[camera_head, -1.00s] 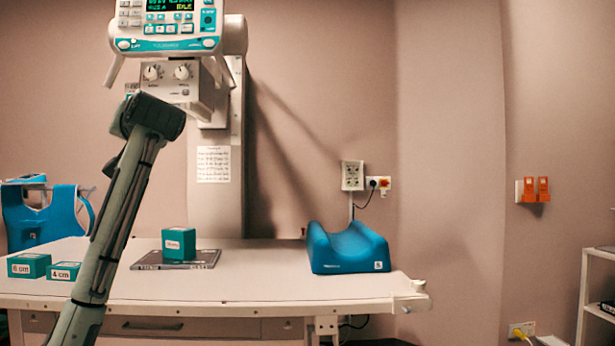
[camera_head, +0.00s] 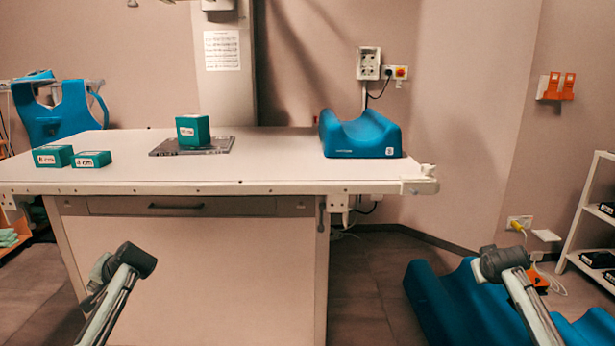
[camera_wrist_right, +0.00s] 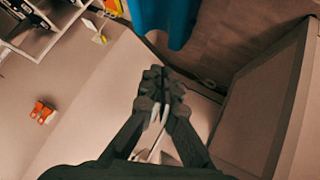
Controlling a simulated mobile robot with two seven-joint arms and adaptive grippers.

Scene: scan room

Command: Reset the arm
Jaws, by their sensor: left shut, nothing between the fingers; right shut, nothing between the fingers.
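My left gripper (camera_head: 136,259) is in the lower left of the head view, in front of the table's front panel and below the tabletop. It is shut and empty, though its fingertips are hard to make out. My right gripper (camera_head: 500,262) is in the lower right, in front of a blue wavy cushion on the floor. In the right wrist view its dark fingers (camera_wrist_right: 162,85) meet at the tips, shut with nothing between them. Both grippers are clear of the tabletop objects.
The white table (camera_head: 270,172) carries a green block (camera_head: 193,130) on a dark plate (camera_head: 222,145), two labelled green blocks at left and a blue cradle-shaped cushion (camera_head: 362,137). The blue floor cushion (camera_head: 430,295) lies lower right. A white shelf (camera_head: 577,225) stands far right.

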